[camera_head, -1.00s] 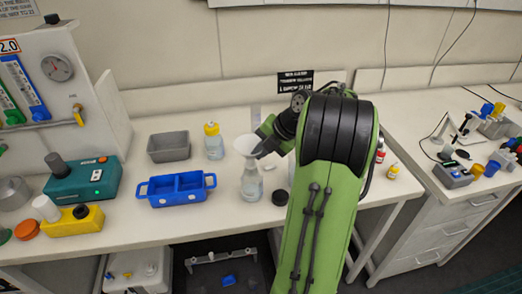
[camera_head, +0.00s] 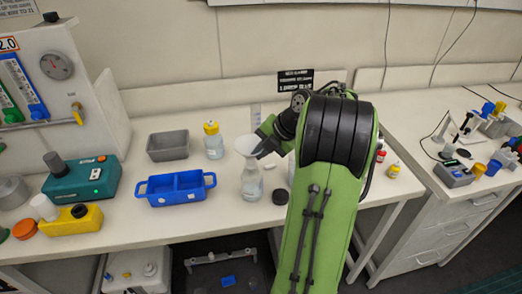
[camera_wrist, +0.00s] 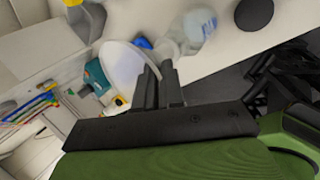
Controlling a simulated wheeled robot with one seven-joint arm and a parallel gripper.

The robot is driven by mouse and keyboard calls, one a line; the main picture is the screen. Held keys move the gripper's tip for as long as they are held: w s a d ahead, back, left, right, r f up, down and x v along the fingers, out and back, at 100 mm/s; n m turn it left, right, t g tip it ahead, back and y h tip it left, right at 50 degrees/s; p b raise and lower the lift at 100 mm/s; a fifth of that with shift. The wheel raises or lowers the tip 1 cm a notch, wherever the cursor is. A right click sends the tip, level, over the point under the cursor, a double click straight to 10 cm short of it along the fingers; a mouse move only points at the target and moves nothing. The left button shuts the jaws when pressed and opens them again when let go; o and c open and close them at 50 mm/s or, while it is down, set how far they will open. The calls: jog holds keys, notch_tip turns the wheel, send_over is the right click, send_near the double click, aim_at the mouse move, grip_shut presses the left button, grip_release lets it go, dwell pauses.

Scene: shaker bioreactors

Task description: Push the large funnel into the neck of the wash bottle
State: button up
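The large white funnel (camera_head: 247,144) sits over the mouth of the clear wash bottle (camera_head: 252,183), its cone upward. The bottle stands upright on the bench. Whether the stem is fully seated in the neck cannot be seen. My gripper (camera_head: 264,146) is at the right side of the funnel. In the wrist view the gripper fingers (camera_wrist: 158,85) are close together at the rim of the funnel (camera_wrist: 122,70), and the bottle (camera_wrist: 195,28) shows beyond them. The fingers appear shut on the funnel's edge, though the contact is partly hidden.
A blue two-compartment tray (camera_head: 176,189) and a grey bin (camera_head: 167,146) stand left of the bottle. A yellow-capped bottle (camera_head: 213,142) is behind. A black cap (camera_head: 280,197) lies to the right, near the front edge. Bare bench (camera_head: 215,215) lies in front.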

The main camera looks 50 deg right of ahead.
jog(key=o, duration=0.6)
jog(key=shift+c, duration=0.2)
jog(key=p+v, duration=0.5)
jog(key=v, duration=1)
jog(key=shift+s+r+p, duration=0.25)
jog(key=shift+s+p, duration=0.05)
